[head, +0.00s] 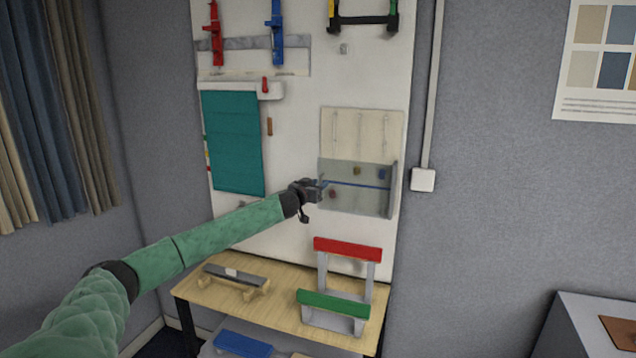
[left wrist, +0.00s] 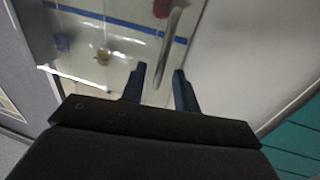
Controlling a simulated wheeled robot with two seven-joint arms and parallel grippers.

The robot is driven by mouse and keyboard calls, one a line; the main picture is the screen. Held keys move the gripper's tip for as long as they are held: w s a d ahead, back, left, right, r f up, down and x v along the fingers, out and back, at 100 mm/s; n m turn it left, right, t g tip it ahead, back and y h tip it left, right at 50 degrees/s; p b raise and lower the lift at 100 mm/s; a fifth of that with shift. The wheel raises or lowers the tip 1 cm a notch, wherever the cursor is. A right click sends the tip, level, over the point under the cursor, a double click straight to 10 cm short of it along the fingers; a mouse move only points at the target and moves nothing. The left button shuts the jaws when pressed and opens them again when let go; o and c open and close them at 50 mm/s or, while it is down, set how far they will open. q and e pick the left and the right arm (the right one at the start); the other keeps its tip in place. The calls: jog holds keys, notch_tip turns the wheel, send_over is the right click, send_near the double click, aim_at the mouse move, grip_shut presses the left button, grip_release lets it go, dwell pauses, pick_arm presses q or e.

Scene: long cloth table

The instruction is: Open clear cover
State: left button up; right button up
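The clear cover (head: 342,205) is a see-through panel low on the white wall board, with a blue stripe across it and small coloured knobs behind it. It also shows in the left wrist view (left wrist: 125,20). My left gripper (head: 322,190) is at the cover's left edge in the head view. In the left wrist view, its two dark fingers (left wrist: 162,85) are apart. A pale curved strip (left wrist: 173,45), seemingly the cover's edge or handle, reaches down between the fingertips. I cannot tell whether they touch it. My right gripper is out of view.
The white board (head: 300,150) also carries a teal cloth panel (head: 233,140) and clamps above. A wooden table (head: 275,290) stands below with a red-and-green stepped rack (head: 345,250).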

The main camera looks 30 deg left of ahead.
pick_arm(q)
jog(key=shift+w, duration=0.2)
grip_shut()
jog(key=shift+d+f, duration=0.1)
